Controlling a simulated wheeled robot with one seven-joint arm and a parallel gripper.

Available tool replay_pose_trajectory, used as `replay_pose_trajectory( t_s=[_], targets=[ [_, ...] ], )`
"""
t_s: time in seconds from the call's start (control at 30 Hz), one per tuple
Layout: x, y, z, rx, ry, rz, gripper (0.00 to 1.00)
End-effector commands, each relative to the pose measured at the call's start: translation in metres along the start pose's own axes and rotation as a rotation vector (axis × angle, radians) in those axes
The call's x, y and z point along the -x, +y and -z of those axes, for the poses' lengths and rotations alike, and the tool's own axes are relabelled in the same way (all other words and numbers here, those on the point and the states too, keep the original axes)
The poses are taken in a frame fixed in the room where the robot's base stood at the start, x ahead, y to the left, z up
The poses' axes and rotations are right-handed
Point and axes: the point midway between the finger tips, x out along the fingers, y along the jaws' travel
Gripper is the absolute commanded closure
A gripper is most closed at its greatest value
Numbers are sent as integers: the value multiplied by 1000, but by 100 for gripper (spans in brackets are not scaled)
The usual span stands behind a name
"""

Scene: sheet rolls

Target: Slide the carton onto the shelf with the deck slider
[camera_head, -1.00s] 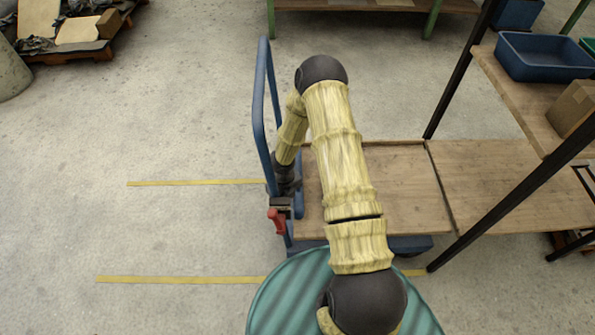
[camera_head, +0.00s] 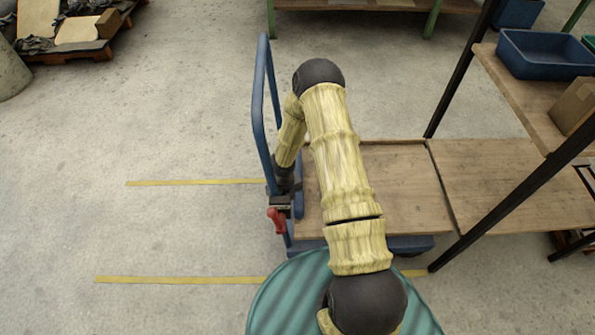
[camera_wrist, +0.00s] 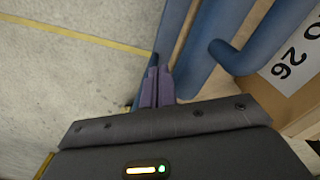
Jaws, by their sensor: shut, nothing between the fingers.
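A blue cart with a tall rail (camera_head: 258,110) and a wooden deck (camera_head: 415,200) stands end to end with the wooden lower shelf (camera_head: 510,180). A red lever (camera_head: 277,221), possibly the deck slider's handle, sits low at the cart's rail end. My gripper (camera_wrist: 158,75) is shut and empty, beside the blue bars in the wrist view. In the head view my arm hides part of the deck, and no carton shows on its visible part. A brown surface with a white numbered label (camera_wrist: 294,60) shows right of the bars in the wrist view; I cannot tell whether it is the carton.
A blue bin (camera_head: 545,55) and a small cardboard box (camera_head: 575,105) stand on the upper shelf at right. Dark shelf posts (camera_head: 465,70) rise beside the deck-shelf joint. Yellow floor lines (camera_head: 180,280) run left from the cart over clear floor.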

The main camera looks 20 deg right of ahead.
Motion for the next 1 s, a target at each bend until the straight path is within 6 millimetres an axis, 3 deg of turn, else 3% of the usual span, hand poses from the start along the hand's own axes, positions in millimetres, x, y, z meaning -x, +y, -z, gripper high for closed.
replay_pose_trajectory(
  t_s=[1.0],
  targets=[
    [-26, 0, 0, 0, 0, 0, 100]
  ],
)
